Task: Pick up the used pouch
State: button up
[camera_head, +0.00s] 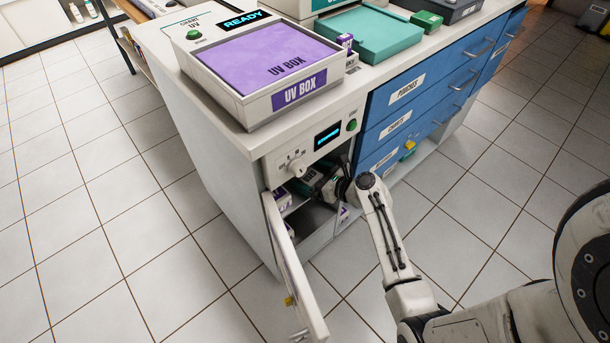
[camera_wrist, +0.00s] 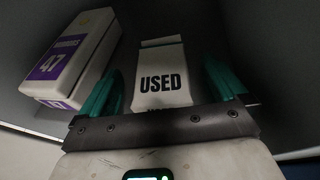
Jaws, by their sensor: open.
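The used pouch (camera_wrist: 162,75) is a pale packet printed "USED" in the wrist view. It lies between the two teal fingers of my gripper (camera_wrist: 165,88), with a gap visible on each side. My gripper is open, and its near edge covers the lower part of the pouch. In the head view my gripper (camera_head: 318,184) reaches inside the open cabinet below the UV box. The pouch cannot be made out in the head view.
A white box with a purple label "47" (camera_wrist: 72,55) stands just left of my gripper. The cabinet door (camera_head: 290,262) hangs open toward the front left. The UV box (camera_head: 265,65) is on the counter above. Blue drawers (camera_head: 425,90) are to the right.

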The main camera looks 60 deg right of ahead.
jog(key=c, duration=1.1)
jog(key=shift+r, duration=0.15)
